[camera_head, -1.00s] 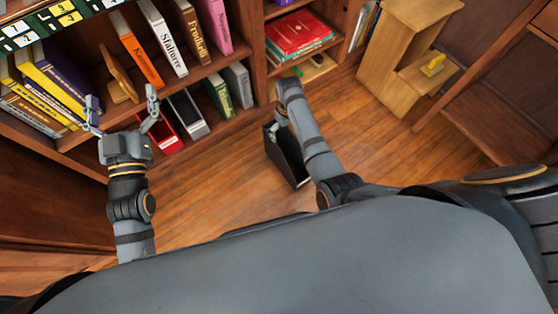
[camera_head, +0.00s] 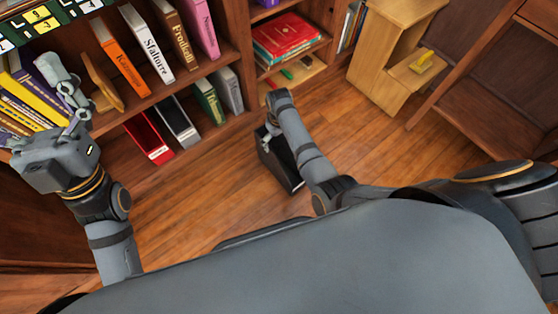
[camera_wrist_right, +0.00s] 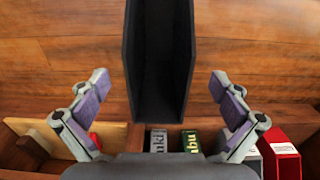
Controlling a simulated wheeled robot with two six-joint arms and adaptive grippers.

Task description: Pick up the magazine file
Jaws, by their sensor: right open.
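A black magazine file (camera_head: 284,168) stands on the wood floor in front of the bookcase, partly covered by my right arm in the head view. My right gripper (camera_wrist_right: 160,88) is open and empty. In the right wrist view the file (camera_wrist_right: 160,60) lies between the lines of the two fingers, its open side facing the camera, with clear gaps to each finger. In the head view my right gripper (camera_head: 270,128) is just above the file, its fingers mostly hidden.
The bookcase shelves hold upright books (camera_head: 146,45). A red file (camera_head: 150,138) and a grey file (camera_head: 178,122) stand on the lowest shelf. A red book stack (camera_head: 290,36) is on another shelf. A light wood unit (camera_head: 388,45) stands right. Floor (camera_head: 365,150) is clear right of the file.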

